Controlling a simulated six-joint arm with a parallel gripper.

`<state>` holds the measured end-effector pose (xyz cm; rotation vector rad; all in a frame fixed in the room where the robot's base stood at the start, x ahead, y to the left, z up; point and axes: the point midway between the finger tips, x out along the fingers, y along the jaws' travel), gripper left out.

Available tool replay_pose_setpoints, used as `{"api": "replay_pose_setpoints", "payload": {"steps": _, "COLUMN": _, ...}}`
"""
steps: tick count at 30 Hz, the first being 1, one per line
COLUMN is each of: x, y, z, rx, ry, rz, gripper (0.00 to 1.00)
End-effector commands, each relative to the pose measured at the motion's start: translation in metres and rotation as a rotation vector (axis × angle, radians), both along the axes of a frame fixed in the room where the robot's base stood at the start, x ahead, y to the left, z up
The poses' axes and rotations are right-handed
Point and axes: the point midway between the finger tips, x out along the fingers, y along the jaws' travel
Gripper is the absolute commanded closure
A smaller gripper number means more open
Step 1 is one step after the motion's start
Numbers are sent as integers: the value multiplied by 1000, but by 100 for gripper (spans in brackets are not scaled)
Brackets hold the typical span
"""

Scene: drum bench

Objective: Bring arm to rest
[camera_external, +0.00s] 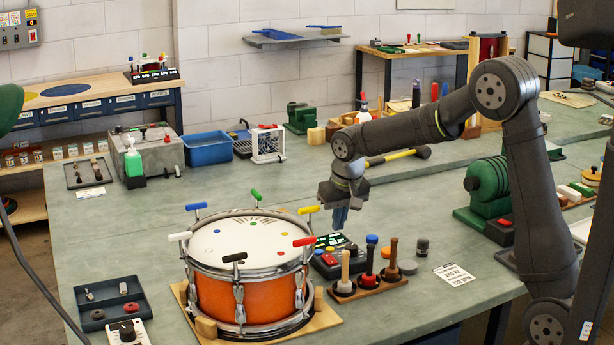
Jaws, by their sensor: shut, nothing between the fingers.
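My gripper (340,217) hangs pointing down above the bench (408,202), behind and to the right of the drum. It is shut with nothing between the fingers and is clear of the bench top. The orange drum (245,299) stands on a wooden base (326,319), with several coloured T-handled keys around its rim. My gripper's fingertips are above a small device with a green display (329,241), and the picture does not show how far above.
A wooden rack (368,286) with upright handled tools stands right of the drum. A green machine (488,190) is at the right. A yellow-handled hammer (395,156) lies behind my gripper. A blue bin (208,149) and white fan-like unit (268,144) stand farther back. The middle bench is fairly open.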

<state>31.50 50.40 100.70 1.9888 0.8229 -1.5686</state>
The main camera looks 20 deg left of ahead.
Motion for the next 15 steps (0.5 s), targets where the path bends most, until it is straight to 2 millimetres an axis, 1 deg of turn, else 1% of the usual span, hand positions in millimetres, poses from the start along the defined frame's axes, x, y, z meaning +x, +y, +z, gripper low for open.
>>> {"api": "replay_pose_setpoints", "payload": {"steps": 1, "x": -3, "y": -3, "z": 10, "rx": 5, "ry": -2, "rz": 0, "gripper": 100}}
{"api": "replay_pose_setpoints", "payload": {"steps": 7, "x": -15, "y": -14, "z": 42, "rx": 4, "ry": -2, "rz": 1, "gripper": 100}}
{"api": "replay_pose_setpoints", "payload": {"steps": 9, "x": -9, "y": -9, "z": 23, "rx": -3, "ry": 1, "rz": 0, "gripper": 100}}
{"api": "replay_pose_setpoints", "payload": {"steps": 15, "x": 3, "y": 3, "z": -9, "rx": -3, "ry": 1, "rz": 0, "gripper": 100}}
